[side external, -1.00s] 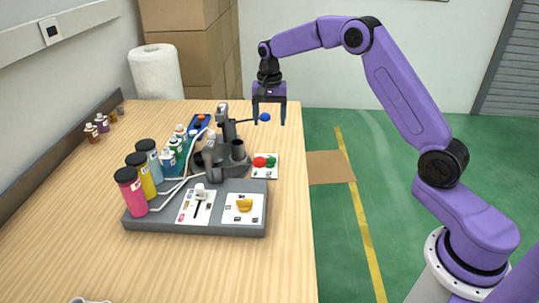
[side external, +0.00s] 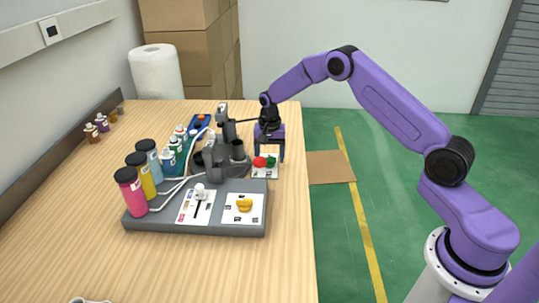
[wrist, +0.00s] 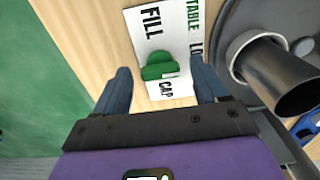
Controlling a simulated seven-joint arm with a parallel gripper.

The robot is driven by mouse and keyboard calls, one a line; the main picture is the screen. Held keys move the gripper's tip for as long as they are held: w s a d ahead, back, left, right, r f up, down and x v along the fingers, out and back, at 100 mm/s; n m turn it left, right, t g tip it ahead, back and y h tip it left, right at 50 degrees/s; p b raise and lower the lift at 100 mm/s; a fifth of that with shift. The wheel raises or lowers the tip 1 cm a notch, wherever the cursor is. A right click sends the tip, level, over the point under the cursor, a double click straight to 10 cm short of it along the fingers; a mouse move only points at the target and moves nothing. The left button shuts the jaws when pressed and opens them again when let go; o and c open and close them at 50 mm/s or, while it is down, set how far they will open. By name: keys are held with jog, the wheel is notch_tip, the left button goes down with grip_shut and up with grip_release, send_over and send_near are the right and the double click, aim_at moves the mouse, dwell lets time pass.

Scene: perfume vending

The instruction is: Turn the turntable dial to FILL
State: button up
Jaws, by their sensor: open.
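The turntable dial (wrist: 158,66) is a green knob on a white panel (wrist: 133,22) printed FILL, CAP and partly visible LO. FILL is above the knob and CAP below it in the wrist view. A pale mark shows on the knob's lower right, near CAP; I cannot tell its exact setting. In the side view the green dial (side external: 271,161) sits beside a red knob (side external: 259,162) at the table's right edge. My gripper (side external: 269,158) is open, pointing down above the panel. In the wrist view its fingers (wrist: 159,70) lie either side of the dial, apparently not touching it.
The grey machine's dark cylinder (wrist: 287,75) stands close on the right in the wrist view; it also shows in the side view (side external: 238,150). A thin dark arm (side external: 245,121) reaches out behind my gripper. A grey console (side external: 150,225) with a yellow knob (side external: 244,205) is nearer the camera.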

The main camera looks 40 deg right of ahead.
jog(key=c, duration=1.1)
jog(key=shift+o, duration=0.2)
jog(key=shift+n, duration=0.3)
jog(key=n, duration=0.8)
jog(key=shift+n, duration=0.4)
jog(key=n, duration=0.4)
jog(key=shift+n, duration=2.2)
jog(key=shift+r, duration=0.1)
